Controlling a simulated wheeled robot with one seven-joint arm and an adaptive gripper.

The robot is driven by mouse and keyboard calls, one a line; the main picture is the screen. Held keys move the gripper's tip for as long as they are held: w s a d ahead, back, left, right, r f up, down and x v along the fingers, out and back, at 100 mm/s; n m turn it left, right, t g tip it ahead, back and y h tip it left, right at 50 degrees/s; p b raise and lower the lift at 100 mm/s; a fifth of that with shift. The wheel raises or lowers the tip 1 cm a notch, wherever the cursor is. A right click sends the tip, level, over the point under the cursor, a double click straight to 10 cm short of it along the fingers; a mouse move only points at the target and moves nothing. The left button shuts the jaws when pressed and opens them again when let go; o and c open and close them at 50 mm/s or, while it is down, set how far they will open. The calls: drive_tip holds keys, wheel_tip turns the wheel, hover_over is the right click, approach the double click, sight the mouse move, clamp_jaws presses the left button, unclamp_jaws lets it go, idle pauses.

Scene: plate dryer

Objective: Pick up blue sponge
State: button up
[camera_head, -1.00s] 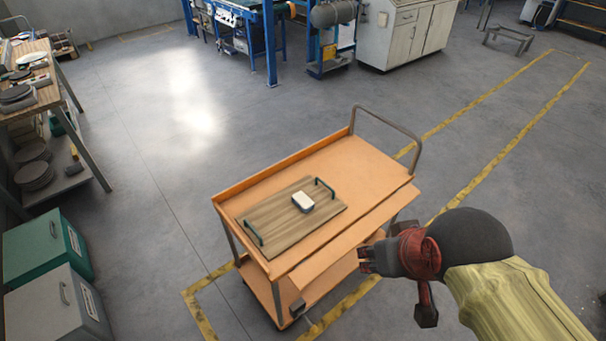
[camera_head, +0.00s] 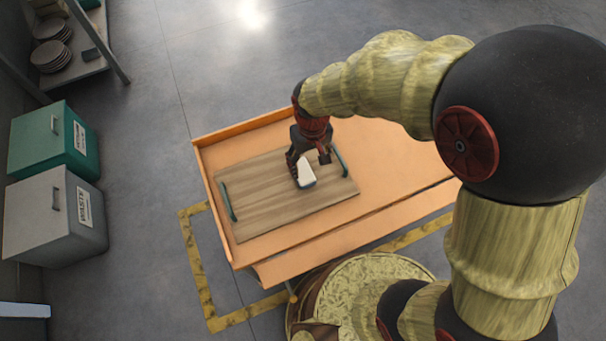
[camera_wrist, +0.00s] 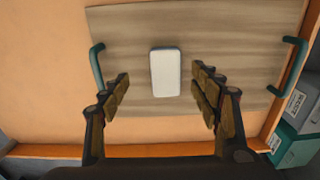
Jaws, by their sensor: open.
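The sponge (camera_head: 305,172) looks white on top with a thin dark bluish edge along its lower side. It lies flat on a wooden tray with two green handles (camera_head: 262,200). In the wrist view the sponge (camera_wrist: 165,72) shows as a white rounded block on the tray (camera_wrist: 225,30). My gripper (camera_head: 308,165) is over the tray, right at the sponge in the head view. In the wrist view my gripper (camera_wrist: 160,97) is open, with one finger on each side of the sponge and a gap to both. The fingers do not touch it.
The tray rests on an orange cart (camera_head: 395,160) with raised edges; the cart's right part is bare. A green bin (camera_head: 50,140) and a grey waste bin (camera_head: 50,225) stand on the floor at left. A shelf with stacked plates (camera_head: 52,50) is at upper left.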

sight(306, 178)
drive_tip(key=f, duration=0.3)
drive_tip(key=shift+s+a+f+b, duration=0.1)
drive_tip(key=shift+s+a+b, duration=0.1)
drive_tip(key=shift+a+b, duration=0.15)
wheel_tip(306, 178, down, 6)
drive_tip(key=b, duration=0.3)
drive_tip(key=shift+s, duration=0.1)
drive_tip(key=shift+c, duration=1)
drive_tip(key=c, duration=0.7)
drive_tip(key=shift+c, duration=0.6)
